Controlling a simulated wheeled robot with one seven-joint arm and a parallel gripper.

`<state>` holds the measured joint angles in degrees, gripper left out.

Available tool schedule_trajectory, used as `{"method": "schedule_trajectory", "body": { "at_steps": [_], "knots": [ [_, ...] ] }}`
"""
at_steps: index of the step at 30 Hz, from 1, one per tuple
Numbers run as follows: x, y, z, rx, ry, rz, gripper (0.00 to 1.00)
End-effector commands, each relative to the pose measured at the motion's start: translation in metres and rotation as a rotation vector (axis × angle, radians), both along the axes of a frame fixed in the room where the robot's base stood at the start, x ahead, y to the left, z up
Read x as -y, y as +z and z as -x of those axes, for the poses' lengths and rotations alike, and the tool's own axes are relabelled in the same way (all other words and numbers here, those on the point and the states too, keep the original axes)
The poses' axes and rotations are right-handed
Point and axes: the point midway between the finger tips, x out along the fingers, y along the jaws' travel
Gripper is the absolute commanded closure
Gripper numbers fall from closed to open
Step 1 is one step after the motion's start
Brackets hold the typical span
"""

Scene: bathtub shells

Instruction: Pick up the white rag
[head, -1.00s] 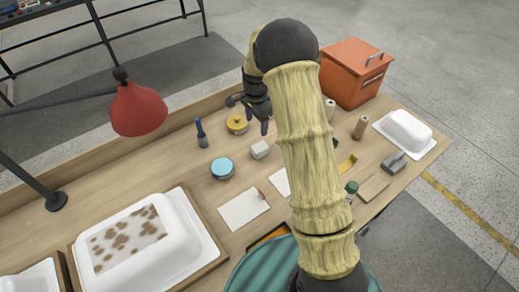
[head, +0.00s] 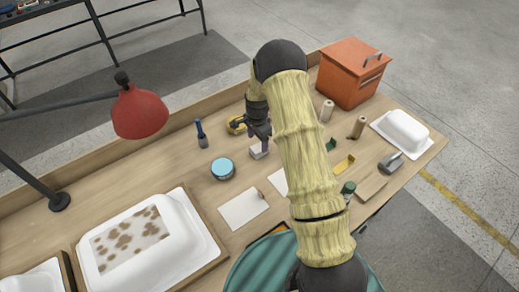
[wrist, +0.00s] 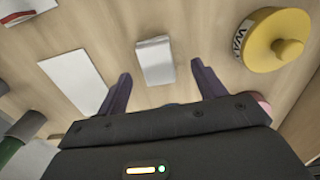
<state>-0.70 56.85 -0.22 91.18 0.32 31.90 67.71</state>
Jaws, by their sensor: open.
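The white rag (head: 258,152) is a small folded pale block on the wooden bench, right of the blue-lidded tin. In the wrist view the rag (wrist: 155,58) lies ahead of the hand, between the lines of the two fingers. My gripper (head: 262,141) is right at the rag in the head view and partly covers it. In the wrist view my gripper (wrist: 161,72) is open, one dark finger on each side of the rag's near end, with gaps to both. I cannot tell its exact height above the bench.
A yellow tin (wrist: 278,40) stands close on the right in the wrist view. A white sheet (wrist: 73,80) lies to the left. A blue-lidded tin (head: 222,168), a brush (head: 201,134) and an orange box (head: 350,72) stand around. A red lamp (head: 139,111) hangs at left.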

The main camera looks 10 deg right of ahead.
Motion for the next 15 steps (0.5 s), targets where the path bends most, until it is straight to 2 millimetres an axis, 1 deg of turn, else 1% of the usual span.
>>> {"method": "schedule_trajectory", "body": {
  "at_steps": [6,9,12,15],
  "knots": [
    [0.007,-0.024,0.003,-0.004,-0.004,0.0,0.31],
    [0.005,-0.038,0.003,-0.004,0.0,0.0,0.31],
    [0.004,-0.045,0.002,-0.001,0.001,-0.001,0.31],
    [0.003,-0.047,0.002,0.0,0.003,-0.001,0.31]
  ]
}}
